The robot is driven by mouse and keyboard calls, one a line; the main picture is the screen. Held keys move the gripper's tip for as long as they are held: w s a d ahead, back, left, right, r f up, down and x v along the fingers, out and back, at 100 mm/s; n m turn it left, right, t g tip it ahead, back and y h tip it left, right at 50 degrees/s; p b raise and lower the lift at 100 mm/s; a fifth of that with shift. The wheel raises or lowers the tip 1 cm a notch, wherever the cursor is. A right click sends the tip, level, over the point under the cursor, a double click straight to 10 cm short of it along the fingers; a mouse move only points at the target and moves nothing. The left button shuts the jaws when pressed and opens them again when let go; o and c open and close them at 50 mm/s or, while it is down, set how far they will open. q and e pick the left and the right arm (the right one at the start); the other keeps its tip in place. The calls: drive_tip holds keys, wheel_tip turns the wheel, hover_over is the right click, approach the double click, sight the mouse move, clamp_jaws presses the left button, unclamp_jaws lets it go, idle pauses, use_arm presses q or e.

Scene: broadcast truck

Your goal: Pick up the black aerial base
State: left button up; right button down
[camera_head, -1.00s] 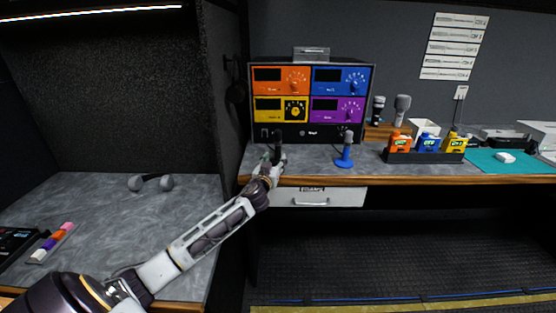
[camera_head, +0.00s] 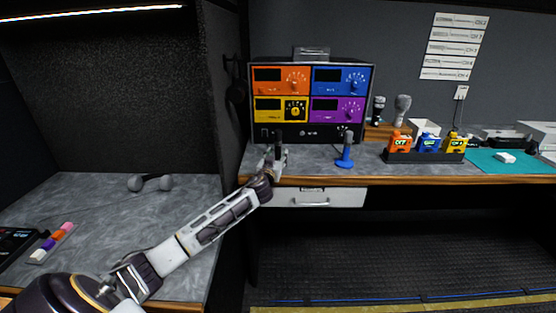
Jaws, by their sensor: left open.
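A black upright aerial (camera_head: 279,137) stands on the grey counter in front of the rack of coloured panels, at its left end. Its lower part and base are mostly hidden by my left gripper (camera_head: 276,154). The left gripper is open, with its fingers at the aerial's lower part. I cannot tell whether they touch it. A similar dark aerial on a blue base (camera_head: 344,162) stands to the right, apart from the gripper. My right gripper is not in view.
The rack (camera_head: 311,104) with orange, blue, yellow and purple panels stands close behind. A black holder (camera_head: 424,158) with orange, blue and yellow packs is farther right. Headphones (camera_head: 150,182) lie on the left desk. A dark partition wall (camera_head: 229,100) is left of the counter.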

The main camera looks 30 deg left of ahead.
sight(277, 133)
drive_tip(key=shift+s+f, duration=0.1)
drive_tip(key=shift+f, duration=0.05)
use_arm(q)
drive_tip(key=shift+c, duration=1)
clamp_jaws()
drive_tip(key=shift+r, duration=0.1)
